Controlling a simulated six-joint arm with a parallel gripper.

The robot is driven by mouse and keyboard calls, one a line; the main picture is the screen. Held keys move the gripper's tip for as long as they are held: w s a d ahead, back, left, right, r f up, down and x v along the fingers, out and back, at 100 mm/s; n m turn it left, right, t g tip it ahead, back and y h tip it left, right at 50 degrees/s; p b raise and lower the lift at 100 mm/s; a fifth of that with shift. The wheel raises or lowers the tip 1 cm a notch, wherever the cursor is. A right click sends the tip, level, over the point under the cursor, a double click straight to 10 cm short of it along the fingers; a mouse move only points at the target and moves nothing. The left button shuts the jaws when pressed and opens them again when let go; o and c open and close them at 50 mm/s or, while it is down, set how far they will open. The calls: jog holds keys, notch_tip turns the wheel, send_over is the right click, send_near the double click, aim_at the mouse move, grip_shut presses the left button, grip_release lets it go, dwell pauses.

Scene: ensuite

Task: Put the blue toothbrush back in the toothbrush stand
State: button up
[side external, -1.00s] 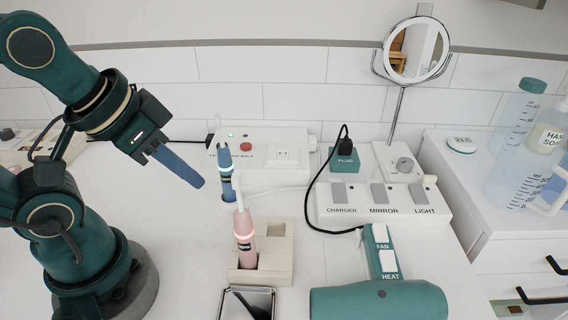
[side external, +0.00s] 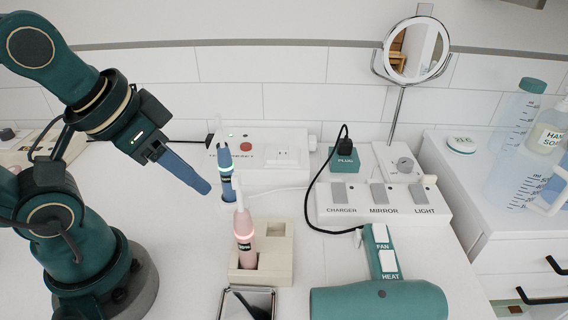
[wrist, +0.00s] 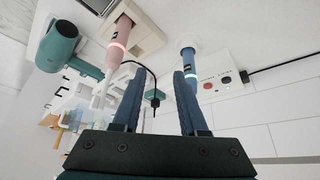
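The blue toothbrush (side external: 226,172) stands upright on a small white base at the back of the counter, with a lit ring on its body. The toothbrush stand (side external: 281,272) is a beige block in front of it. A pink toothbrush (side external: 244,238) stands in the stand's left part; the right part looks empty. My gripper (side external: 207,189) is open and empty, its blue fingers slanting down just left of the blue toothbrush. In the wrist view my gripper (wrist: 156,74) has its fingers spread, and the blue toothbrush (wrist: 187,68) shows beyond the right fingertip.
A metal-rimmed holder (side external: 247,292) stands in front of the stand. A teal hair dryer (side external: 380,300) lies to the right. A white box with a red button (side external: 246,146) is behind the blue toothbrush. A black cord (side external: 312,195) loops right of the stand.

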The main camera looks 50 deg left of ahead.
jog(key=shift+o, duration=1.1)
